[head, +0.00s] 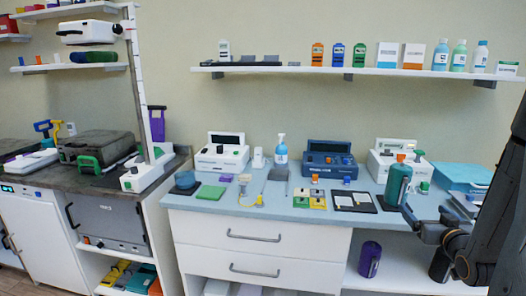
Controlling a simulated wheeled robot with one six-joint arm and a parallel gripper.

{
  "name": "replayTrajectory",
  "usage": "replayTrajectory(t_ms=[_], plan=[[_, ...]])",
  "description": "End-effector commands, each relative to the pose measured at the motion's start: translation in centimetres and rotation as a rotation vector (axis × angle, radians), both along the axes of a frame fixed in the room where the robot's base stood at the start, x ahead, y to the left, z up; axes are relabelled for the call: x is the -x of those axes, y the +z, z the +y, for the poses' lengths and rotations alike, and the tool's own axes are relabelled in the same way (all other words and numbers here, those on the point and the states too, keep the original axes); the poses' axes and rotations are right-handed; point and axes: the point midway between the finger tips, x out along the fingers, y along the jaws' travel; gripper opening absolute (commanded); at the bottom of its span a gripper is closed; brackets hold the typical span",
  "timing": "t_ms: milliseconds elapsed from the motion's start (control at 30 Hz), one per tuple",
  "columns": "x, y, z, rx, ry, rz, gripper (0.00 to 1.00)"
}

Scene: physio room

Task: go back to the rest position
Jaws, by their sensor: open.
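My dark arm comes in from the right edge. My gripper (410,217) is at its left end, over the front right part of the counter, small and dark, seen partly side-on. It is open, and I see nothing held between its fingers. Whether the gripper touches the bottle I cannot tell. My arm hides part of the counter's right end.
The blue counter (225,208) carries a blue device (330,160), white devices (222,157), a spray bottle (281,150) and a dark two-panel tray (353,202). A wall shelf (300,69) runs above. A purple canister (370,259) stands below the counter, left of my arm.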

Motion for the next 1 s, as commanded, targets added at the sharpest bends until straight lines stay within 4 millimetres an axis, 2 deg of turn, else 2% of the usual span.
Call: replayTrajectory(t_ms=[267,367,533,667,800,900,1000], plan=[[-1.5,-1.4,4.2,-0.013,0.016,0.194,0.87],[-1.7,-2.2,6.6,-0.022,0.022,0.299,0.87],[-0.3,-3.6,12.9,-0.048,0.043,0.543,0.87],[2.7,-4.4,18.3,-0.075,0.063,0.747,0.87],[7.7,-4.6,24.2,-0.109,0.096,0.966,0.87],[11.6,-4.3,28.0,-0.131,0.123,1.111,0.87],[15.2,-3.9,30.8,-0.147,0.149,1.226,0.87]])
